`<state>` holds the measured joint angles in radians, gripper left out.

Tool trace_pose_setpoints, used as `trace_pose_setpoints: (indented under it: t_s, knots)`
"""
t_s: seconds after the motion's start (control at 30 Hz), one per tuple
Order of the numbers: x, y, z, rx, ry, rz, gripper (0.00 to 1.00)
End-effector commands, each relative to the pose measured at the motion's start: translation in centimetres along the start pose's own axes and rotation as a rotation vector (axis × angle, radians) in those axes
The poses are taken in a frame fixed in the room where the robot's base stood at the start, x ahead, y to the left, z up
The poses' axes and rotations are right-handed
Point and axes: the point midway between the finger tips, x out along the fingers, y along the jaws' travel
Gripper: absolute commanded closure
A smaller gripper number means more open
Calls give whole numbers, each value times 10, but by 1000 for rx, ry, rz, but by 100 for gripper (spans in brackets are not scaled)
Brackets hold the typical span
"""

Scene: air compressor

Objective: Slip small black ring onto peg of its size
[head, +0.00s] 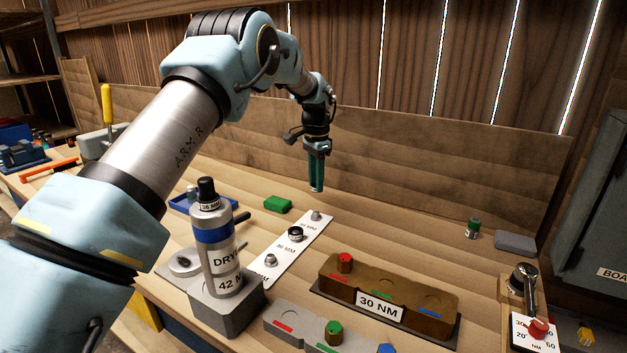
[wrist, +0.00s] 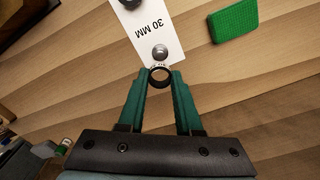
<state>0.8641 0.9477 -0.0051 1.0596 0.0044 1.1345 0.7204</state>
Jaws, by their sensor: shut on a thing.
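My gripper (head: 316,187) points down above the back of the workbench, behind the far end of a white peg strip (head: 276,254). In the wrist view its green fingers (wrist: 160,80) are shut on a small black ring (wrist: 160,69). The far steel peg (head: 316,215), beside the "30 MM" label, is bare. It also shows in the wrist view (wrist: 160,52), just beyond the ring and apart from it in the picture; the height gap cannot be told. A larger black ring (head: 295,232) sits around the middle peg. The near peg (head: 271,260) is bare.
A green block (head: 278,204) lies left of the strip. A tall canister (head: 216,240) stands in a grey block at the near left. A brown socket block (head: 390,296) marked "30 NM" lies to the right. The bench behind the strip is clear.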

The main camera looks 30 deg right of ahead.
Motion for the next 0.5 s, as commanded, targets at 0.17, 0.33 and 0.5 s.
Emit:
trace_pose_setpoints:
  t_s: [0.17,0.33,0.5]
  knots:
    - [-1,0,0,-1,0,0,100]
    - [4,0,0,0,0,0,100]
    - [17,0,0,0,0,0,100]
